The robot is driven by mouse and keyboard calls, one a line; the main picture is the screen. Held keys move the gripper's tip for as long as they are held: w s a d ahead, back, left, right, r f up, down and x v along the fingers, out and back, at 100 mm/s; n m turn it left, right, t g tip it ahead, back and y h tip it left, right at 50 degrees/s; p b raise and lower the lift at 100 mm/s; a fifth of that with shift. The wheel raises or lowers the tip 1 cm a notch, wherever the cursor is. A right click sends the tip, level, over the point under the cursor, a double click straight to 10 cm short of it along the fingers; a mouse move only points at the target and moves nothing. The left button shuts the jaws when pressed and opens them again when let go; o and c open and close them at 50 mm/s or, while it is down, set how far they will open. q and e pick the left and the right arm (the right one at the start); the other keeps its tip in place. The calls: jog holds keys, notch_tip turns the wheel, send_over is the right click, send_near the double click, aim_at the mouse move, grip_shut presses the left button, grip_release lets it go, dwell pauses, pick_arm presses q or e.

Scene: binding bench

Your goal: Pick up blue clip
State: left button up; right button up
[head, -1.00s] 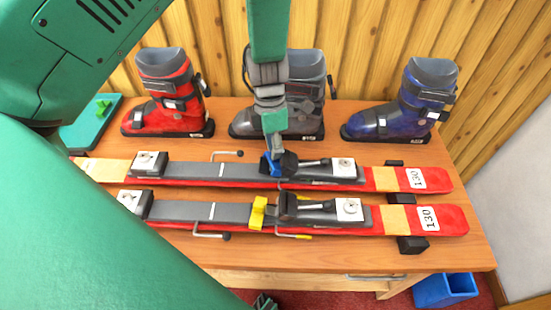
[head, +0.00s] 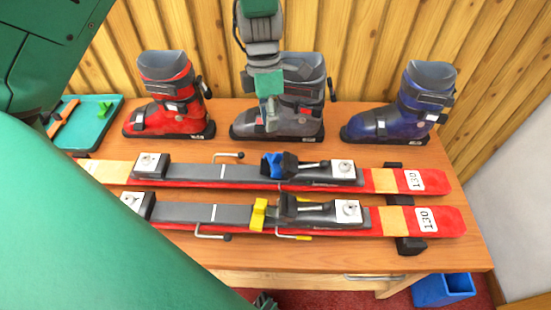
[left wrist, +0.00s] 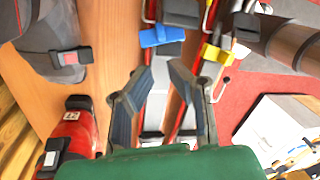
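The blue clip (head: 272,165) sits on the far ski's binding, against its dark block, near the right part of the ski. It also shows in the left wrist view (left wrist: 162,37), beyond the fingertips. My left gripper (head: 270,122) hangs above and behind the clip, in front of the grey boot, apart from the clip. In the left wrist view its fingers (left wrist: 162,68) stand apart with nothing held between them. A small dark piece at the bottom edge of the head view may be my right gripper; its fingers cannot be made out.
A yellow clip (head: 258,213) sits on the near ski's binding. Red (head: 165,100), grey (head: 300,122) and blue (head: 395,110) boots stand along the back. A green tray (head: 98,135) holds a green clip at left. A blue bin (head: 443,289) stands below the bench's right end.

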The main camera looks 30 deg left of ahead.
pick_arm(q)
jog(key=r, duration=0.3)
jog(key=shift+w+a+r, duration=0.2)
jog(key=shift+a+r, duration=0.05)
jog(key=shift+r, duration=0.15)
jog(key=shift+o, duration=0.5)
jog(key=shift+r, duration=0.35)
jog(key=n+b, duration=0.5)
jog(key=n, duration=3.1)
send_over(275, 154)
jog(key=f, duration=0.8)
jog(key=shift+w+a+f, duration=0.15)
jog(key=shift+w+f, duration=0.05)
jog(key=shift+f, duration=0.2)
jog(key=shift+s+f+b, duration=0.15)
jog(key=shift+f+b, duration=0.5)
jog(key=shift+f, duration=2.1)
